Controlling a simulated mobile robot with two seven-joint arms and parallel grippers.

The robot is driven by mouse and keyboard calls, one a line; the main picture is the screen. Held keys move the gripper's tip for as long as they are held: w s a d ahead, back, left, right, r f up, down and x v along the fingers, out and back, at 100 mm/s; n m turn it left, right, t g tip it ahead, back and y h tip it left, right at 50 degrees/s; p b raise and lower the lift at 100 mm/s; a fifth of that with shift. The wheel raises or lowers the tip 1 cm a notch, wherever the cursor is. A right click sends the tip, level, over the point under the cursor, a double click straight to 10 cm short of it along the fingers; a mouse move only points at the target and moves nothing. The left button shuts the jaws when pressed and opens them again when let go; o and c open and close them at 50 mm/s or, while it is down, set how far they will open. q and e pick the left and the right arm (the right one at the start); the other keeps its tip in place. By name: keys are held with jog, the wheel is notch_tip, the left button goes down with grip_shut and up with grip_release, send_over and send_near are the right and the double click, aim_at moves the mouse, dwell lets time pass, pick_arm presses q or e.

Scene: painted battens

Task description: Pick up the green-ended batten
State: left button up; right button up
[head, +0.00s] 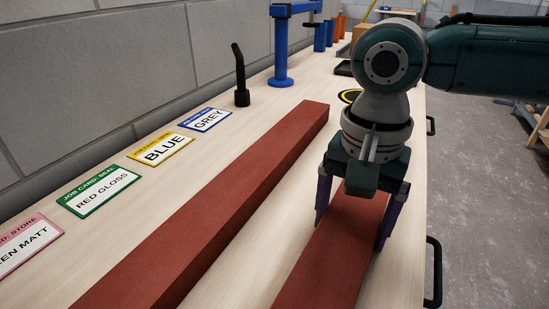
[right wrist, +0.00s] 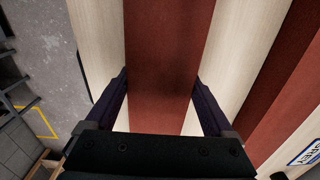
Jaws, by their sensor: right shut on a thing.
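Two long red-brown battens lie on the pale bench. The right batten (head: 322,262) runs under my right gripper (head: 350,242), whose purple fingers stand on either side of it. My right gripper is shut on this batten across its width. In the right wrist view the same batten (right wrist: 168,40) passes between the two fingers (right wrist: 160,78). The left batten (head: 225,195) lies apart from it, with a strip of bare bench between them. No green end shows on either batten. Their near ends run out of the head view. My left gripper is not in view.
Job cards lie along the wall side: RED GLOSS (head: 98,191), BLUE (head: 161,149), GREY (head: 206,120) and a cut-off pink one (head: 25,243). A black pipe-like thing (head: 241,80) and a blue stand (head: 281,50) are farther back. Black handles (head: 433,272) stick out on the right.

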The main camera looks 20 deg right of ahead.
grip_shut()
jog(key=shift+r, duration=0.1)
